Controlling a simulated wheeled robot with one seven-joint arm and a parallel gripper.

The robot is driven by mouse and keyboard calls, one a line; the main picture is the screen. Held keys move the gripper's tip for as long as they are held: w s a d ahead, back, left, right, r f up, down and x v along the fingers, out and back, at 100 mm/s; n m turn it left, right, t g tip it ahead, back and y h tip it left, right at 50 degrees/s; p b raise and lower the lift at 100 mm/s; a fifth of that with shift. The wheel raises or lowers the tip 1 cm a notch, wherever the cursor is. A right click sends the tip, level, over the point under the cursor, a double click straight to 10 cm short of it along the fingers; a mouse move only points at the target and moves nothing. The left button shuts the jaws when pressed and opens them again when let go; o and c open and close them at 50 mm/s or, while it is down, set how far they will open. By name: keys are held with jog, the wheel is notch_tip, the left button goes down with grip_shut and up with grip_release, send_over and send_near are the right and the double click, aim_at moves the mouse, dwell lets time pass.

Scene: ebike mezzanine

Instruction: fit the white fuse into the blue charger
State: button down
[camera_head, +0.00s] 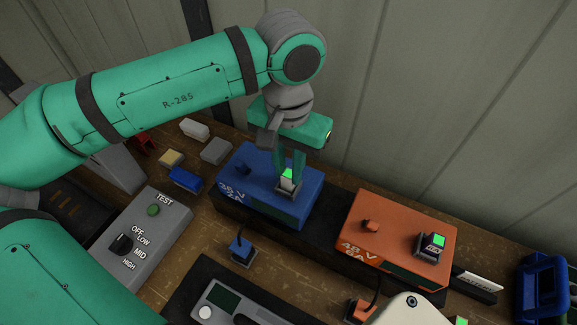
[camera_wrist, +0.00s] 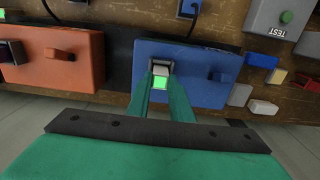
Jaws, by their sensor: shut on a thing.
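The blue charger (camera_head: 255,180) stands on a dark strip on the bench, marked 36 V. My gripper (camera_head: 289,178) is over its right part, fingers pointing down. It is shut on the white fuse (camera_head: 287,180), which shows a bright green top face. The fuse is upright at the charger's top, at or in a grey socket; I cannot tell how deep it sits. In the wrist view the fuse (camera_wrist: 160,81) lies between the green fingertips (camera_wrist: 160,80) against the blue charger (camera_wrist: 207,80).
An orange charger (camera_head: 400,235) at the right holds a dark fuse (camera_head: 430,246) with a green top. Small white, grey, yellow and blue blocks (camera_head: 186,179) lie left of the blue charger. A grey test box (camera_head: 140,240) with a dial stands at the front left. A blue bin (camera_head: 540,285) is at the far right.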

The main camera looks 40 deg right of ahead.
aim_at(289, 174)
jog(key=shift+f, duration=0.2)
jog(key=shift+f, duration=0.1)
jog(key=c, duration=1.6)
grip_release()
notch_tip(289, 174, up, 12)
jog(key=shift+r, duration=0.2)
